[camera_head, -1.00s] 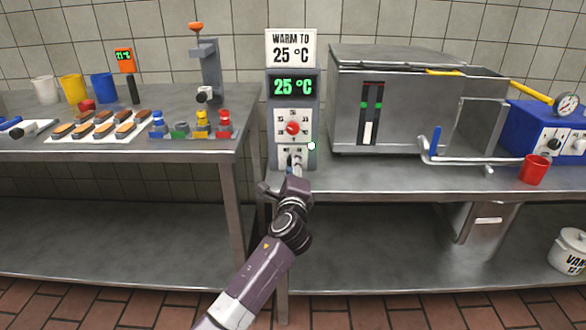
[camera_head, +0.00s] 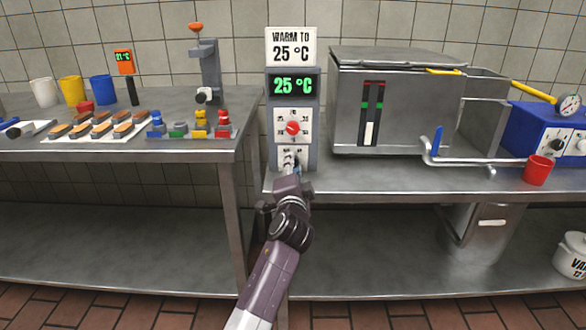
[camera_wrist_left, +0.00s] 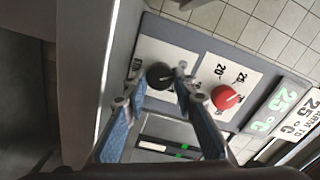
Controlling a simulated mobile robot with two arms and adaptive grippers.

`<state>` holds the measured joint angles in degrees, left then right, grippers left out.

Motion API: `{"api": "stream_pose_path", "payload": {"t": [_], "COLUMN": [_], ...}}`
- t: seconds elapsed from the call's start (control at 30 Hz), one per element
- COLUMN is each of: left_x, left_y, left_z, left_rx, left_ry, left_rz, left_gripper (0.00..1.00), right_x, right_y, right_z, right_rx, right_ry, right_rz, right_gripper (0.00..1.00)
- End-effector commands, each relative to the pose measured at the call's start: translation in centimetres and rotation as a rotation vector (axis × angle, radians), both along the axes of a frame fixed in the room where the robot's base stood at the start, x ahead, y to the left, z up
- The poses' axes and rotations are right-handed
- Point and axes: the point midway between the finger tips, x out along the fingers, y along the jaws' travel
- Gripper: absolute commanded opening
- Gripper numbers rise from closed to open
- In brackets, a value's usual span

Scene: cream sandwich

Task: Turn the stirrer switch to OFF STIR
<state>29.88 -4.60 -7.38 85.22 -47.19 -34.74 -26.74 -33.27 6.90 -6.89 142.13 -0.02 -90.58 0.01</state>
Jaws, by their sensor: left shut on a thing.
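The stirrer switch is a black knob (camera_wrist_left: 159,76) on a white plate (camera_wrist_left: 152,52) at the bottom of the grey control post (camera_head: 313,110). My left gripper (camera_wrist_left: 158,72) has one finger on each side of the knob and is shut on it. In the head view the left gripper (camera_head: 289,163) reaches the lower plate from below and covers most of the knob. The knob's pointer and labels are too hidden to read. A red dial (camera_head: 292,128) sits above it and also shows in the wrist view (camera_wrist_left: 224,97). My right gripper is not in view.
A green display (camera_head: 293,85) reads 25 °C under a "WARM TO 25 °C" sign (camera_head: 291,47). A steel tank (camera_head: 350,100) stands close on the right. The left table (camera_head: 190,150) holds small bars and coloured parts. A red cup (camera_head: 536,171) stands far right.

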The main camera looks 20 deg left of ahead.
Motion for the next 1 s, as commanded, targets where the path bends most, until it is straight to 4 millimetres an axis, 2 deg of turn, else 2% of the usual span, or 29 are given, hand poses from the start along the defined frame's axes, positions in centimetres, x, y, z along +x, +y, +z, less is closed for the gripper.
{"api": "stream_pose_path", "payload": {"t": [0.63,0.67,0.7,0.8,1.0], "left_x": [-0.02,-0.02,-0.02,-0.01,-0.01], "left_y": [-0.03,-0.03,-0.04,-0.03,-0.02], "left_z": [-0.27,-0.27,-0.26,-0.20,-0.21], "left_rx": [-0.048,-0.048,-0.048,-0.046,-0.045], "left_ry": [-0.008,-0.008,-0.008,-0.009,-0.009], "left_rz": [0.000,0.000,0.000,0.000,-0.001], "left_gripper": [0.01,0.29,0.33,0.43,0.43], "right_x": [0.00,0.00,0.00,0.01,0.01], "right_y": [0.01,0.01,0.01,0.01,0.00], "right_z": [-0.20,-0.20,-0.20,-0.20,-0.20], "right_rx": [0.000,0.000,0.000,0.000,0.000], "right_ry": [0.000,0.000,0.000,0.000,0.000], "right_rz": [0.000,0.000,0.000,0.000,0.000], "right_gripper": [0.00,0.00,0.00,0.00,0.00]}}
